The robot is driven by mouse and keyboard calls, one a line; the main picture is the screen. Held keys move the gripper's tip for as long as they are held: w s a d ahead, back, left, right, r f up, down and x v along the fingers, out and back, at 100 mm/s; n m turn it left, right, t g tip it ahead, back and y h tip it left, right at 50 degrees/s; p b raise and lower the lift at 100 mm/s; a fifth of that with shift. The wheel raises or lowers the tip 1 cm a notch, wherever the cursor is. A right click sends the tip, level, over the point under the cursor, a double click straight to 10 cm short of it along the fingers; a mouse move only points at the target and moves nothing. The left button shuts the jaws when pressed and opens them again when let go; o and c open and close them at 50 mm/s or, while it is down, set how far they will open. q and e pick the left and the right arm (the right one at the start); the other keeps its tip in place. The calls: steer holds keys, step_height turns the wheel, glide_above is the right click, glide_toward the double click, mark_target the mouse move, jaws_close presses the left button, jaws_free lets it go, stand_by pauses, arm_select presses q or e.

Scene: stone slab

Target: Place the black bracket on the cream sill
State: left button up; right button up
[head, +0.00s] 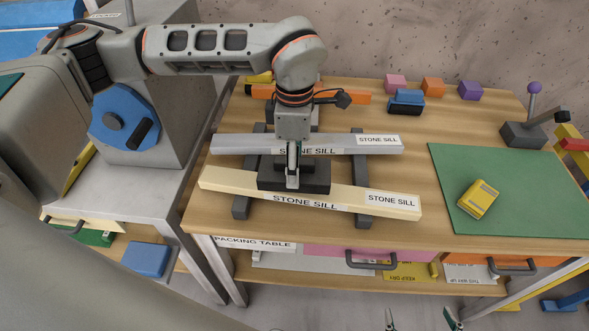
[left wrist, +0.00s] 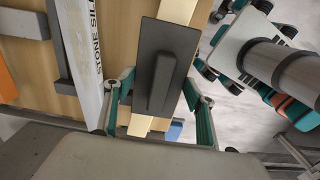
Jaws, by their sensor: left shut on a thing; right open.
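The black bracket (head: 316,182), a flat plate with a raised block, is over the middle of the cream sill (head: 235,183). In the left wrist view the bracket (left wrist: 180,45) covers part of the cream sill (left wrist: 177,10). I cannot tell whether it touches the sill. My left gripper (head: 293,180) points down and is shut on the bracket; its teal-padded fingers show on either side in the left wrist view. My right gripper (head: 422,320) is open and empty at the bottom edge of the head view, in front of the table.
A grey stone sill (head: 235,143) lies behind the cream one, both across dark supports (head: 362,215). A green mat (head: 520,190) with a yellow device (head: 479,199) lies to the right. Coloured blocks (head: 470,90) and a lever stand (head: 523,134) are at the back.

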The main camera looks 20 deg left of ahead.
arm_select(q)
step_height(320, 180, down, 3)
steer(key=shift+f, duration=0.1)
steer(key=shift+f, duration=0.15)
steer(key=o, duration=1.1)
